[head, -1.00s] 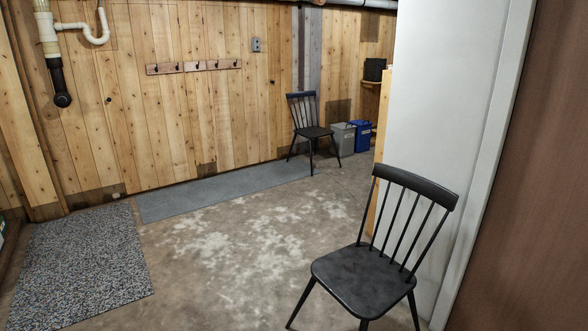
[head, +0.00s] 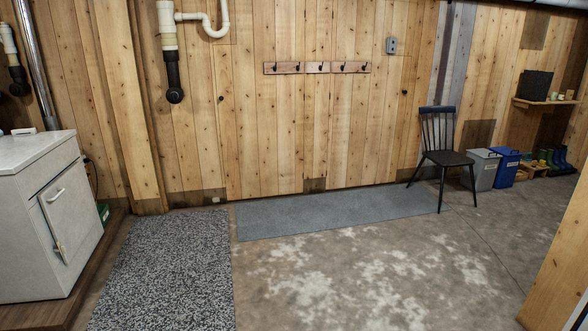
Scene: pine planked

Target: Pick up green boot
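At the far right of the head view, a row of small boots stands on the floor against the wall. Green boots (head: 543,157) appear in that row, beside dark blue boots (head: 563,160). They are distant and small, so I cannot clearly tell single boots apart. Neither of my grippers is in view.
A grey bin (head: 482,169), a blue bin (head: 506,167) and a dark chair (head: 444,151) stand left of the boots. A wooden panel (head: 556,275) borders the right foreground. A white cabinet (head: 45,215) stands left. The middle floor is clear, with flat mats (head: 165,270).

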